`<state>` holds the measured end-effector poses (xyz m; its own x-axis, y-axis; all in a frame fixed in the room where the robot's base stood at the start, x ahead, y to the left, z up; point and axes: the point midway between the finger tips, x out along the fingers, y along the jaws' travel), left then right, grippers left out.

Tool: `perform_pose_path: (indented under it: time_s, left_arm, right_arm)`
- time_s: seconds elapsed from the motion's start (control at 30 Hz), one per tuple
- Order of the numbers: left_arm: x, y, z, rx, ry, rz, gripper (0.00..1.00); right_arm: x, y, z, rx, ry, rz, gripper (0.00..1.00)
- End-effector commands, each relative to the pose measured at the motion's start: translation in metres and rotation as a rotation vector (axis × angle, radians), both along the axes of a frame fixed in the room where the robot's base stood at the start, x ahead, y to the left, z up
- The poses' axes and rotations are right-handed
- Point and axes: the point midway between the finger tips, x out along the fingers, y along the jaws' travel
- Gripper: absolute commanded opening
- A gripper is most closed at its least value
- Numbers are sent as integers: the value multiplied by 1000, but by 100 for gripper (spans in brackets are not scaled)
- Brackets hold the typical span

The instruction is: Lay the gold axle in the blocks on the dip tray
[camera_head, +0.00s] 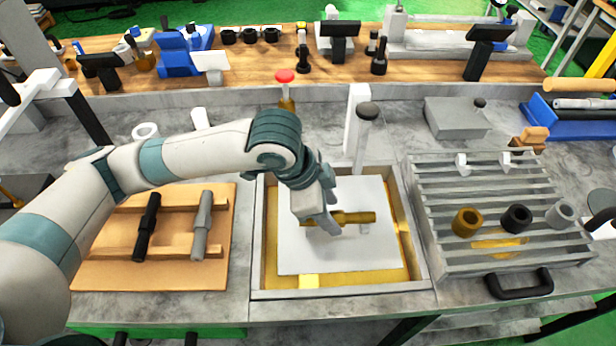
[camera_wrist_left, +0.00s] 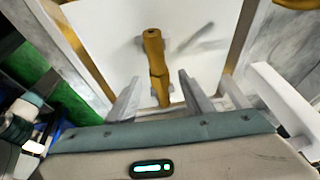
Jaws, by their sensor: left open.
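The gold axle (camera_head: 355,217) lies across the middle of the dip tray (camera_head: 340,293), over its pale plate (camera_head: 300,255). A small pale block (camera_head: 364,228) shows under its right part; the left part is hidden by my left gripper. My left gripper (camera_head: 326,222) is at the axle's left part with its fingers pointing down. In the left wrist view, the open fingers (camera_wrist_left: 160,96) stand on either side of the gold axle (camera_wrist_left: 154,60), with a gap on both sides.
A wooden board (camera_head: 160,278) at left carries a black axle (camera_head: 147,225) and a grey axle (camera_head: 202,225). A slatted grey rack (camera_head: 440,240) at right holds gold, black and grey rings. A post with a dark knob (camera_head: 366,112) stands behind the tray.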

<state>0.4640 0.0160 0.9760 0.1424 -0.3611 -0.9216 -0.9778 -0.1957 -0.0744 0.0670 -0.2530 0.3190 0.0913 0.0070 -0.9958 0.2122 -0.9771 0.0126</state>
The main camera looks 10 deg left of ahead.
Motion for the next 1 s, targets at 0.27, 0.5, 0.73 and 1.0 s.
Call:
perform_pose_path:
  time_s: [0.27,0.5,0.73,1.0]
  left_arm:
    - [-5,16,40,-2,-7,-1,47]
    - [-12,33,86,-2,-9,0,47]
    - [-19,49,125,-2,-7,-1,47]
    - [-23,58,148,-1,-4,1,47]
  right_arm:
    - [0,0,-7,0,0,0,31]
    - [0,-2,-12,-2,1,1,31]
    - [0,-5,-15,-5,0,2,31]
    - [0,-6,-17,-6,0,1,31]
